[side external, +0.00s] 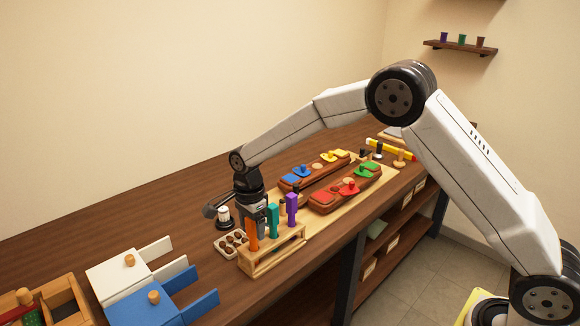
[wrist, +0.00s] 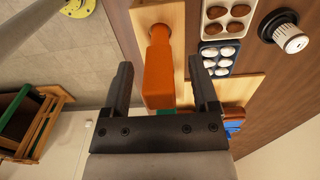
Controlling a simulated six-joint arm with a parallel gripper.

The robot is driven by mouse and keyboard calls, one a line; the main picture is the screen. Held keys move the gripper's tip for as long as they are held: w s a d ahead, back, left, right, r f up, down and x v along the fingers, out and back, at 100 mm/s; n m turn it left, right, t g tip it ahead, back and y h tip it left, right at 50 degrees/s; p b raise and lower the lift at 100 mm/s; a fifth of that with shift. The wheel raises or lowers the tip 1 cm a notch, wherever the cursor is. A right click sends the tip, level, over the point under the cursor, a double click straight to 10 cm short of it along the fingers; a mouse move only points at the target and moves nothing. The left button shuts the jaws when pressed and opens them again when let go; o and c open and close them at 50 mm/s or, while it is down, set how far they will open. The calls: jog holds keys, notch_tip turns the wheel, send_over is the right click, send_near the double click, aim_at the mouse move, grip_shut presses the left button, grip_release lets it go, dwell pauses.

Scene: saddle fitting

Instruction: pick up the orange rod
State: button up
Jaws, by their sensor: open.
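The orange rod (side external: 253,236) stands upright at the left end of a wooden rack (side external: 270,260), next to a teal rod (side external: 273,218) and a purple rod (side external: 292,208). In the wrist view the orange rod (wrist: 159,70) lies between the two black fingers of my gripper (wrist: 163,80), with a visible gap on both sides. My gripper is open and shows at the top of the orange rod in the side view. A bit of teal (wrist: 166,114) shows past the orange rod in the wrist view.
White and blue boxes (side external: 150,295) stand at front left. Boards with coloured pieces (side external: 345,190) lie behind the rack.

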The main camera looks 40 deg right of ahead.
grip_shut()
dwell(0.4)
jog(key=shift+r, duration=5.05)
jog(key=c, duration=0.8)
grip_release()
grip_shut()
